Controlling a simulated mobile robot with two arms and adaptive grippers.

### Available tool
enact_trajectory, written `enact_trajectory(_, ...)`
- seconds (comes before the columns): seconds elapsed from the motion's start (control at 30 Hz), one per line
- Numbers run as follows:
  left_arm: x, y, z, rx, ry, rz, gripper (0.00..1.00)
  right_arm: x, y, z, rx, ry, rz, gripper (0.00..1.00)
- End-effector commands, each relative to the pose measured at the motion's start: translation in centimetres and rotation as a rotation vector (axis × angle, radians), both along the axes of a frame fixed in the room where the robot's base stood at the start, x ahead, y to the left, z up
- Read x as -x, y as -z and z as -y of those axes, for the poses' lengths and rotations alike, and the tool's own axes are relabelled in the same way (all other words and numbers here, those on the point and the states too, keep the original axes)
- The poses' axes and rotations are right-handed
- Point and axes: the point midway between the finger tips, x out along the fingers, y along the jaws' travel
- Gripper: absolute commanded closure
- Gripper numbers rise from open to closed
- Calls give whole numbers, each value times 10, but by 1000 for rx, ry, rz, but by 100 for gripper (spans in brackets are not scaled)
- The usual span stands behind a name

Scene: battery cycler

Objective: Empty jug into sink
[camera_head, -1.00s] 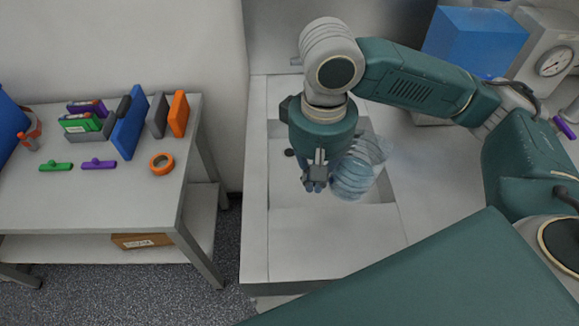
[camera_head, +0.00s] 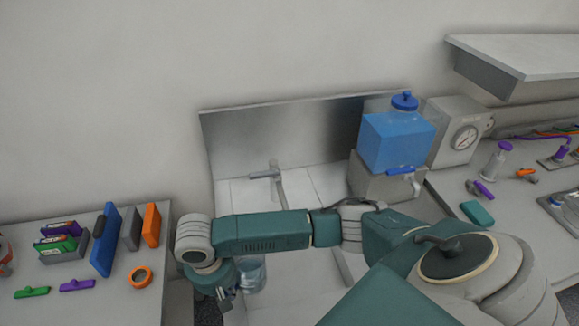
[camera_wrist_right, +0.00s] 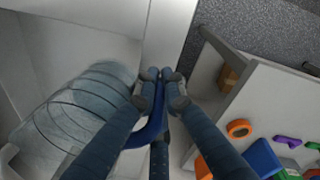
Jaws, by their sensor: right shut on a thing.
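The jug (camera_head: 252,275) is clear and ribbed, and hangs beside my right gripper (camera_head: 224,297) at the lower left of the head view. In the wrist view, the jug (camera_wrist_right: 80,108) is at the left and the right gripper (camera_wrist_right: 160,88) is shut on its blue handle (camera_wrist_right: 150,130). My right arm and the bottom frame edge hide most of the sink in the head view; its tap (camera_head: 268,174) shows behind the arm. I cannot tell the jug's exact tilt or whether it holds liquid. My left gripper is out of view.
A side table (camera_head: 60,302) with coloured blocks and an orange tape ring (camera_head: 140,277) stands left of the sink. A blue water container (camera_head: 396,140) stands right of the tap, near a grey box with a dial (camera_head: 462,137). A wall shelf (camera_head: 520,52) is upper right.

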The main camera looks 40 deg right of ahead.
Motion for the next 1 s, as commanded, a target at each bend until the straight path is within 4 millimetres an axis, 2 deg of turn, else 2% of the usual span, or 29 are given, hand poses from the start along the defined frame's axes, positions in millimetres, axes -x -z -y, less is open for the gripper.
enact_trajectory(0.03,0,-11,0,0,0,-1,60,2,-1,-1,1,-13,-2,100)
enact_trajectory(0.2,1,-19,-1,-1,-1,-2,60,4,9,-1,7,-44,3,100)
enact_trajectory(0.67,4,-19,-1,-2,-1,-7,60,4,12,1,-5,-37,2,100)
enact_trajectory(1.0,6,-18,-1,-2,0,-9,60,3,6,6,-134,-25,-12,100)
